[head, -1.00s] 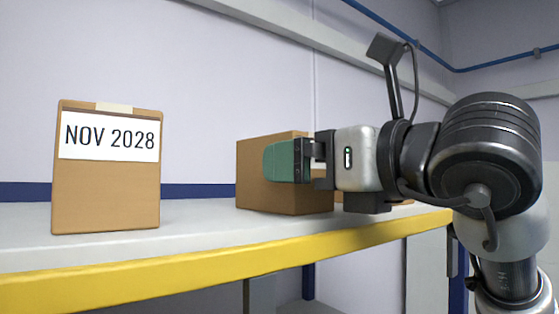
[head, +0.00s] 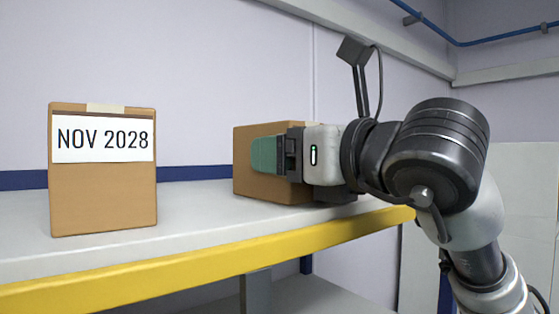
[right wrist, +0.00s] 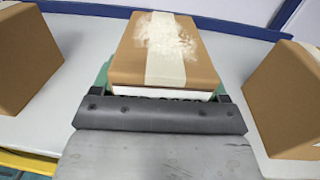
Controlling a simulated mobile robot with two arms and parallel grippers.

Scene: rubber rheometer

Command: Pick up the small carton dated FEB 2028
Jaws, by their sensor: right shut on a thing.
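My right gripper (head: 268,155) points left over the shelf, its green fingers at a plain brown carton (head: 243,185). In the right wrist view it is shut on this carton (right wrist: 122,62), with one finger on each side. The carton has a pale tape strip on top and a white label on the side facing the palm. The label's print is mostly hidden, so I cannot read its date. Whether the carton is clear of the shelf I cannot tell. Another carton (head: 104,197), labelled NOV 2028, stands upright at the left. My left gripper is not in view.
The white shelf (head: 200,222) has a yellow front edge (head: 190,268) and a wall behind it. In the right wrist view, one brown carton (right wrist: 25,60) stands left of the held one and another (right wrist: 285,105) right. Bare shelf separates the NOV 2028 carton from my gripper.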

